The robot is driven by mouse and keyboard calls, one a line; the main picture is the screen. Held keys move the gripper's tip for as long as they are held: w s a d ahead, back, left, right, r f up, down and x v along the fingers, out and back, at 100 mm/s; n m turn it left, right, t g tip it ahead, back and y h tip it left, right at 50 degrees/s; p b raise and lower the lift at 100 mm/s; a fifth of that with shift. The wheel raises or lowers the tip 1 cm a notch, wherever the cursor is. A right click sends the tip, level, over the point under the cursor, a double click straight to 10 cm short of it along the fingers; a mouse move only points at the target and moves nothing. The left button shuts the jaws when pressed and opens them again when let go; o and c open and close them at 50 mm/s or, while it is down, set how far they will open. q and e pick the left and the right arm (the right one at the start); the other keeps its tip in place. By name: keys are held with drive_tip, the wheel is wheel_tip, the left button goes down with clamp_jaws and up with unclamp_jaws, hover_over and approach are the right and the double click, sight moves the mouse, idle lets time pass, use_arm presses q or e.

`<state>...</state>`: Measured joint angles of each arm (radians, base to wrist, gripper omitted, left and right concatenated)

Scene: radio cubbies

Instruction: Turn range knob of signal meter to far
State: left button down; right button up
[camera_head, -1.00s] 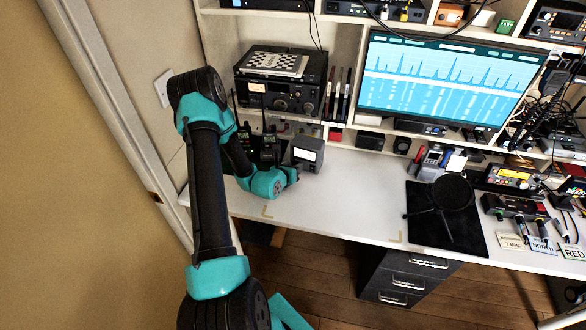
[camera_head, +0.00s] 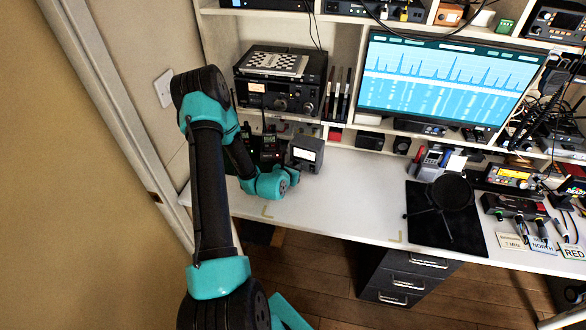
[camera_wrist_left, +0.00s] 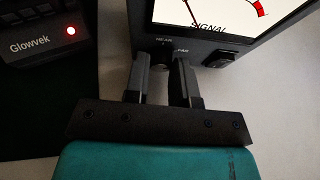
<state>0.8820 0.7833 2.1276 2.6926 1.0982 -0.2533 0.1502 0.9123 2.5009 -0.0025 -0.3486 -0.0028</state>
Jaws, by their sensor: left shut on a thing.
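The signal meter (camera_head: 306,153) is a dark grey box with a lit white face, standing on the desk at the left. In the left wrist view its white dial face (camera_wrist_left: 225,12) is at the top, with "SIGNAL" printed on it. Small labels sit below the dial; one reads "FAR". My left gripper (camera_wrist_left: 163,65) is at the meter's lower front, its two fingers shut on the range knob. The knob is mostly hidden between the fingers, and its pointing direction cannot be told. My right gripper is not in view.
A black device (camera_wrist_left: 40,40) with a red light and the name "Glowvek" is left of the fingers. Handheld radios (camera_head: 270,147) stand left of the meter. A dark second control (camera_wrist_left: 219,58) is right of the fingers.

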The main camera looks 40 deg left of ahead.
use_arm(q)
drive_tip(key=shift+d+m+g+y, duration=0.1)
drive_tip(key=shift+m+g+y, duration=0.3)
drive_tip(key=shift+m, duration=0.6)
drive_tip(key=c, duration=1)
unclamp_jaws()
drive_tip(key=shift+o, duration=0.2)
drive_tip(key=shift+d+r, duration=0.1)
